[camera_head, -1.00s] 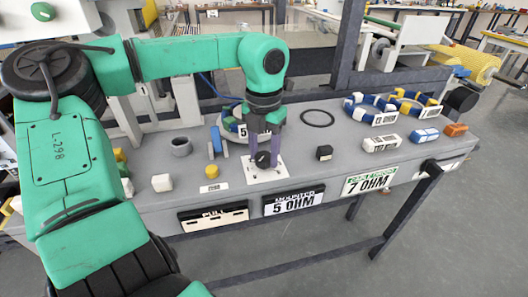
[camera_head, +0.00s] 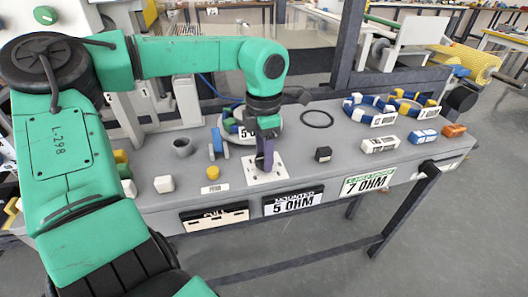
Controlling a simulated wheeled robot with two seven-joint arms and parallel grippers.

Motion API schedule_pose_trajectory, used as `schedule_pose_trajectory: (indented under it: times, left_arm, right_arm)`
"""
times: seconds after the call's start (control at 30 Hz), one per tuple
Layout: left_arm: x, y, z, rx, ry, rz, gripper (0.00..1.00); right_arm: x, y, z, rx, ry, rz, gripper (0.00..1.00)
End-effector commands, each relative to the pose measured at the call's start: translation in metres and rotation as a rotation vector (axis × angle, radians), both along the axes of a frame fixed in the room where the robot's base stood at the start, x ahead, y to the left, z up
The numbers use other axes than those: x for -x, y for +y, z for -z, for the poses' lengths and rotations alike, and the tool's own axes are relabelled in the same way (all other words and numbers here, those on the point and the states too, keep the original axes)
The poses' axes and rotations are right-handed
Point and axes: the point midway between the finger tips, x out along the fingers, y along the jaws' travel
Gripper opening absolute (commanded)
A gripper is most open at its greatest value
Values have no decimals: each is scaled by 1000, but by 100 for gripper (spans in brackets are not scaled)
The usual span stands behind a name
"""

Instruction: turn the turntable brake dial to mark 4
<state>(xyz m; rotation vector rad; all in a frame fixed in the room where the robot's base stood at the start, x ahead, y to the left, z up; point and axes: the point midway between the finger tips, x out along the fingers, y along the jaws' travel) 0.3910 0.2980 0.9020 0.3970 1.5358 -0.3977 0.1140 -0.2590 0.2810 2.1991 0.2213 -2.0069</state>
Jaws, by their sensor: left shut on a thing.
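The brake dial (camera_head: 261,162) is a small black knob on a white marked plate (camera_head: 281,172) on the grey bench. It is mostly hidden behind my left gripper (camera_head: 265,158), whose purple fingers point down over it. The fingers are shut on the dial and show nearly edge-on, one in front of the other. The marks on the plate are too small to read, so I cannot tell where the dial points. The turntable (camera_head: 236,128) is behind the gripper, with coloured blocks and a label on it. My right gripper is not in view.
A black cube (camera_head: 323,154) and a black ring (camera_head: 317,119) lie right of the plate. A blue roller piece (camera_head: 217,142), a grey cup (camera_head: 183,147) and a yellow cylinder (camera_head: 213,173) stand left. Coloured rings (camera_head: 370,108) with labels lie farther right.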

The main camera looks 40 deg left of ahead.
Motion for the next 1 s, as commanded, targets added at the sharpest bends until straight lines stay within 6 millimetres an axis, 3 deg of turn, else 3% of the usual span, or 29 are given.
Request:
schedule_pose_trajectory:
  times: [1.0]
  left_arm:
    - [-2, 0, -2, -1, -7, 964, 0]
  right_arm:
    - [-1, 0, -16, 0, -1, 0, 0]
